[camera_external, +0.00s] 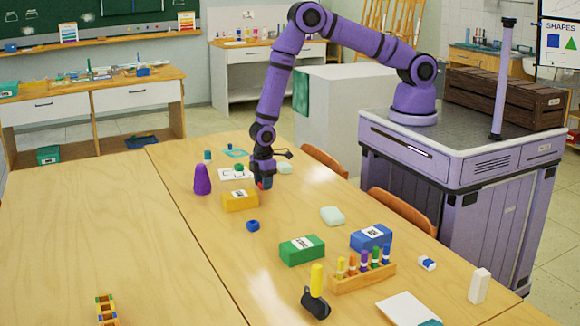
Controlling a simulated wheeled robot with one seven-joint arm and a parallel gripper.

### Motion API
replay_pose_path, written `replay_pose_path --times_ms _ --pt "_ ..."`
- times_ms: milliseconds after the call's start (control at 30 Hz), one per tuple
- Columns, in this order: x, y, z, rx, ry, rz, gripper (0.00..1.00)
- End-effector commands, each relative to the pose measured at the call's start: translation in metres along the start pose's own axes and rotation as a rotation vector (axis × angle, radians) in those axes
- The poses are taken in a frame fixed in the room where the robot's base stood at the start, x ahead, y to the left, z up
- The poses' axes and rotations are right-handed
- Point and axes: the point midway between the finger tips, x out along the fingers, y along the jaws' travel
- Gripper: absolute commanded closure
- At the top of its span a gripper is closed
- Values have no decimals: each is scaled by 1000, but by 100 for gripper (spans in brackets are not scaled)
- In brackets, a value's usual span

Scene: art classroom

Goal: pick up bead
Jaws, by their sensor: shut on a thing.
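My gripper (264,183) points down at the far right part of the wooden table, just right of the yellow box. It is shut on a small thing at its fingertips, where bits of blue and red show. The fingers mostly hide this thing, and I cannot tell its shape or whether it touches the table. A small dark blue piece (253,226), which looks like a bead, lies on the table nearer the camera, apart from my gripper.
The yellow box (240,201) and a purple cone (202,179) stand left of my gripper. A green box (302,250), a blue box (371,237) and a wooden rack (362,278) of coloured markers stand nearer the camera. The table's left half is mostly clear.

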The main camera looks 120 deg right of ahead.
Motion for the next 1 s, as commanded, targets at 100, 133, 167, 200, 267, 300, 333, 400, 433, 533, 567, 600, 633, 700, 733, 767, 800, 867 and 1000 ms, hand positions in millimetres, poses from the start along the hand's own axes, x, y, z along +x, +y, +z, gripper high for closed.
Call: replay_pose_path --times_ms 100,133,167,200,267,300,333,400,433,533,567,600,633,700,733,767,800,867,1000 --pt "-11 0 0 0 2 0 84" --pt "-14 0 0 0 3 1 84" --pt "-18 0 -1 0 3 1 84" --pt "-24 0 -1 0 3 1 84" --pt "-34 0 -1 0 3 1 84" --pt "-31 -4 10 -1 -2 -1 84" --pt "-31 -7 17 -1 -4 -1 84" --pt "-33 -13 31 -1 -3 0 84" --pt "-34 -15 38 -1 -3 0 84" --pt "-36 -25 62 -2 -3 0 84" --pt "-37 -28 69 -2 -2 0 84" --pt "-38 -32 79 -1 -3 -1 84" --pt "-38 -35 86 -1 -3 -1 84" --pt "-40 -40 101 0 -2 -1 84" --pt "-41 -43 107 0 -2 0 84" --pt "-41 -45 112 0 -2 0 84" --pt "-42 -48 119 0 -3 0 84" --pt "-42 -51 128 0 -2 0 84" --pt "-44 -57 141 0 -1 0 84"
